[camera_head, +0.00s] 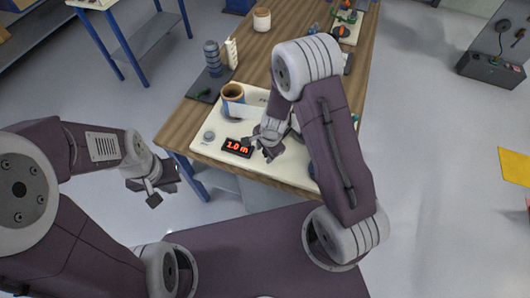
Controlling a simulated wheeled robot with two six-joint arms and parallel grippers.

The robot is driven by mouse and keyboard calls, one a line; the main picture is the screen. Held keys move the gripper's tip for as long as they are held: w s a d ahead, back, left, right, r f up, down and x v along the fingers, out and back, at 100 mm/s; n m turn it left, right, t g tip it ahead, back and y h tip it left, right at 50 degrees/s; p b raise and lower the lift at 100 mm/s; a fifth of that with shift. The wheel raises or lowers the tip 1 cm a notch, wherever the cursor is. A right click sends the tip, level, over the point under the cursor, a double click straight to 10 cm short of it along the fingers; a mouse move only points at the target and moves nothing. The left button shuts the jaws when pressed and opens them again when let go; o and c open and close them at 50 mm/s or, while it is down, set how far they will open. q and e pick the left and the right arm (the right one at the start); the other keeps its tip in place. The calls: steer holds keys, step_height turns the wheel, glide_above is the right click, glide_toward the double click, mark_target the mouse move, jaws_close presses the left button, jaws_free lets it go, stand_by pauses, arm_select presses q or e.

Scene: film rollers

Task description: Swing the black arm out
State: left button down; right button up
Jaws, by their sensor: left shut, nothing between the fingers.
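A cream machine base (209,151) stands on the wooden table, with a red display (236,147) reading 1.0 m and a grey knob (208,136) on it. A brown-edged roll (234,92) stands upright on it, with a pale strip running right from it. I cannot make out the black arm; my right arm covers much of the machine. My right gripper (259,149) is over the machine's front, just right of the display; its jaws are unclear. My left gripper (153,197) is shut and empty, off the table's front left.
A dark board (202,94) with a grey ribbed stack (212,56) and a white ridged piece (230,52) lies behind the machine. A white roll (262,19) stands farther back. Other items stand at the far right of the table.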

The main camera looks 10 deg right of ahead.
jaws_close()
stand_by(1.2)
